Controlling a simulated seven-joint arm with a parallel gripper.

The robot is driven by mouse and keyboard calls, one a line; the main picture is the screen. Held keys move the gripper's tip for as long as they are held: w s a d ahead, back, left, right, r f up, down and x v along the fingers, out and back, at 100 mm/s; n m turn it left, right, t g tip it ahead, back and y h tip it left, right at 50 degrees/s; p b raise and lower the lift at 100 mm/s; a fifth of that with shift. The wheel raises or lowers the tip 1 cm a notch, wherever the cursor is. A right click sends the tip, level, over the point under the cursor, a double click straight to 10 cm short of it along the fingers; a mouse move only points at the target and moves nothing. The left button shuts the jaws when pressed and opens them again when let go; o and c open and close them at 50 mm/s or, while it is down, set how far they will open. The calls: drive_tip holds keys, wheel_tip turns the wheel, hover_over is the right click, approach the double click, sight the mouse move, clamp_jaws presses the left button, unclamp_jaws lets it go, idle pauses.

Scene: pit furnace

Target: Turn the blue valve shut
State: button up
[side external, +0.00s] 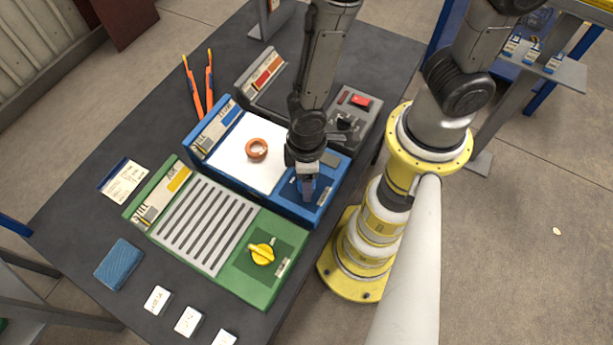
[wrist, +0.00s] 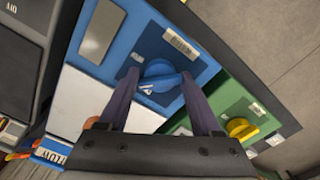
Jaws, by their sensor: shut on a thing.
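The blue valve (wrist: 160,74) is a round knob with a raised grip bar and a small white mark, on a dark blue panel of the blue unit (wrist: 135,42). In the wrist view my gripper (wrist: 158,80) has one finger on each side of the knob, shut on it. In the side view my gripper (side external: 307,190) points down onto the right end of the blue unit (side external: 255,196) and hides most of the valve. The grip bar lies across between the fingers.
A green unit (side external: 225,275) with a yellow knob (side external: 262,252) sits close in front. A copper-coloured ring (side external: 257,149) lies on the blue unit's white plate. Behind is a dark grey unit with a red switch (side external: 361,101). Orange-handled tongs (side external: 198,90) lie at the back left.

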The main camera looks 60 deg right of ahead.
drive_tip(key=n, duration=0.4)
drive_tip(key=shift+r+n, duration=0.1)
drive_tip(key=shift+n, duration=2.2)
drive_tip(key=o, duration=1.1)
wheel_tip(320, 180, up, 14)
drive_tip(key=shift+f, duration=0.1)
